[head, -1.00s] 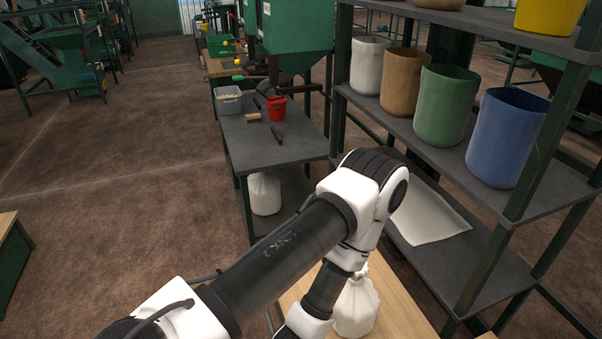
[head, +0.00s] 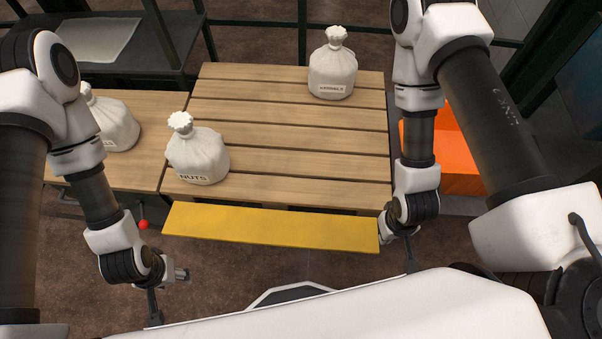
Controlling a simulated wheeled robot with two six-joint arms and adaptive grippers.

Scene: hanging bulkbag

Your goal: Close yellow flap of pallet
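The yellow flap (head: 270,226) is a long flat board along the near edge of the wooden pallet (head: 290,132). It juts out toward me from below the slats. My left gripper (head: 168,296) is low, to the left of the flap and nearer to me, apart from it. Its fingers look spread and nothing shows between them. My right gripper (head: 402,244) is at the flap's right end, very near it. Its fingers are partly hidden by the wrist, so I cannot tell whether it touches the flap or is open.
A white sack marked NUTS (head: 198,152) stands at the pallet's left edge, another sack (head: 333,66) at the back. A third sack (head: 112,122) sits on the wooden table (head: 148,140) at left. A red knob (head: 143,225) is near my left arm. An orange bin (head: 455,150) is at right.

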